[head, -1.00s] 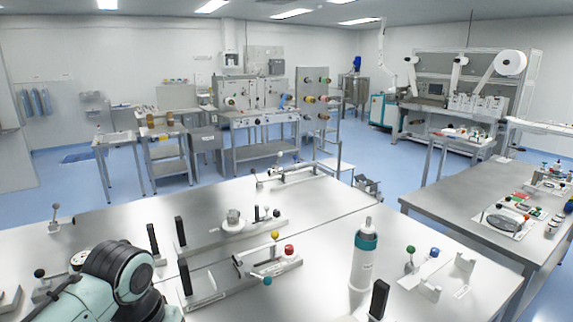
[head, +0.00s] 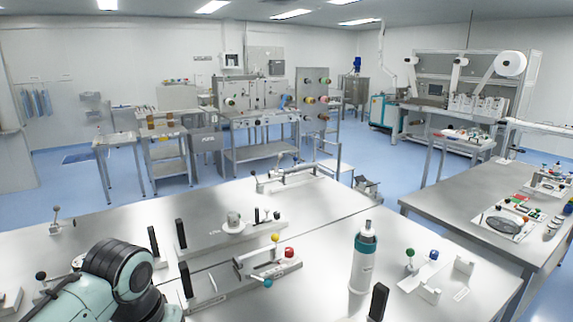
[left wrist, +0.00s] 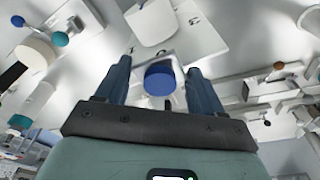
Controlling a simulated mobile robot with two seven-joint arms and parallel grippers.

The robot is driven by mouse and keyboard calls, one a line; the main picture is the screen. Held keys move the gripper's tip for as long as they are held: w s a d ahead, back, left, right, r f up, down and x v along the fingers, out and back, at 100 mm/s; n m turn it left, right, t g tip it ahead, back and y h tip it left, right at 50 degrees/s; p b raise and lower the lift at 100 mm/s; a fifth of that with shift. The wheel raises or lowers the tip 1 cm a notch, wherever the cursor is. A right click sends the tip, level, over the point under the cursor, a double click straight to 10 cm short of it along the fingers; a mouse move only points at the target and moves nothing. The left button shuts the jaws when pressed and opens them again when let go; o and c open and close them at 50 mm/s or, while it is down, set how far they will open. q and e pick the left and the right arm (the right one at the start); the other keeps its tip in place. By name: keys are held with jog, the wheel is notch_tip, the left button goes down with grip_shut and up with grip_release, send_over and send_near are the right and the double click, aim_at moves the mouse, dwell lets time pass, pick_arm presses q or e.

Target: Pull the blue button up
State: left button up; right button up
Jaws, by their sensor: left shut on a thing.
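The blue button (left wrist: 159,80) is a short, round blue knob in the middle of the left wrist view. A pale fixture lies just beyond the button. In the head view my left arm shows at the lower left, but its fingers and the held button cannot be made out there. My right gripper is not in view.
On the steel table (head: 330,213) stand a white and teal bottle (head: 363,262), a clamp with red and yellow knobs (head: 265,262), and a small plate with green and blue knobs (head: 421,272). Several upright black handles stand near my left arm. Another steel table (head: 460,200) is at the right.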

pick_arm(q)
jog(key=shift+r, duration=0.45)
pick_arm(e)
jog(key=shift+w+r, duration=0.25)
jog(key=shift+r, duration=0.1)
pick_arm(q)
jog(key=o, duration=1.1)
jog(key=shift+o, duration=0.2)
jog(key=shift+r+p, duration=1.5)
jog(key=shift+r, duration=0.25)
jog(key=shift+r+p, duration=0.85)
jog(key=shift+r, duration=0.35)
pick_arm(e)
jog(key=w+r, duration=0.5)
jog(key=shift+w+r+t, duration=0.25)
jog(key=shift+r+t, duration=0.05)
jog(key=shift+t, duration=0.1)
pick_arm(q)
jog(key=shift+f, duration=0.1)
